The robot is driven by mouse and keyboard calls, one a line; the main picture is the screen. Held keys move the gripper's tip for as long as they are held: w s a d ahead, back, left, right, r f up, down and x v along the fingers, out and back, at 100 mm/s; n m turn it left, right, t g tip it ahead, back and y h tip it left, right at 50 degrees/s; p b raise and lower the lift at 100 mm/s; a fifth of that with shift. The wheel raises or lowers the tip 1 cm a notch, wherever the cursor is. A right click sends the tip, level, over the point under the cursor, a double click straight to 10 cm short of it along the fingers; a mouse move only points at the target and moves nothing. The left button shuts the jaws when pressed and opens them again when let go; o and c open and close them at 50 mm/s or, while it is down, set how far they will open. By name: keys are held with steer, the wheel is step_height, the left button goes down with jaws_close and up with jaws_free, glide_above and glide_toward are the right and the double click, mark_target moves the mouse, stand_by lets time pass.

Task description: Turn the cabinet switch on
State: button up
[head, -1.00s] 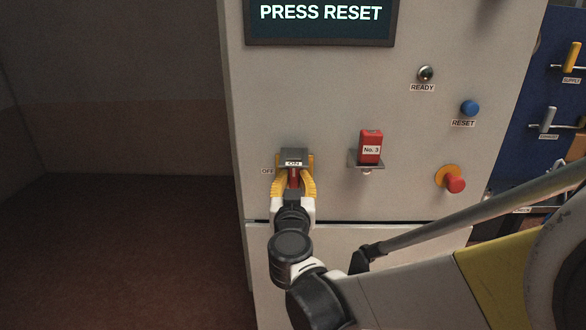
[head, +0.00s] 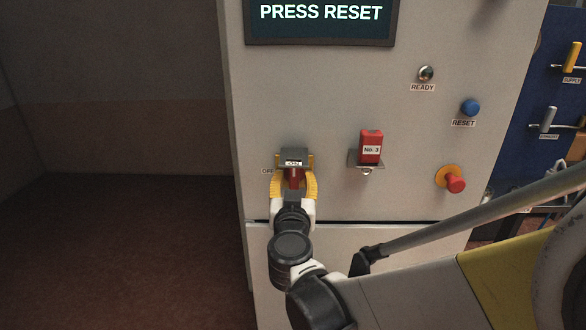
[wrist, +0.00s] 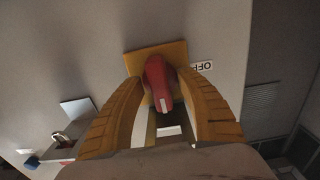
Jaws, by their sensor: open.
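The cabinet switch has a red handle (wrist: 158,84) on a yellow plate (wrist: 168,55), with an ON label (head: 293,163) on a grey block above the handle in the head view. The OFF label (wrist: 203,66) shows at the plate's side in the wrist view. My gripper (head: 294,184) has its yellow fingers open, one on each side of the red handle. Whether a finger touches the handle, I cannot tell. The cabinet (head: 330,100) display (head: 320,14) reads PRESS RESET.
A red No. 3 padlock-like block (head: 371,147) sits on a bracket right of the switch. Further right are the READY lamp (head: 426,74), a blue RESET button (head: 470,106) and a red knob (head: 455,184). The floor at left is clear.

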steer(key=s, duration=1.1)
steer(key=shift+s+a, duration=0.2)
steer(key=shift+s, duration=0.1)
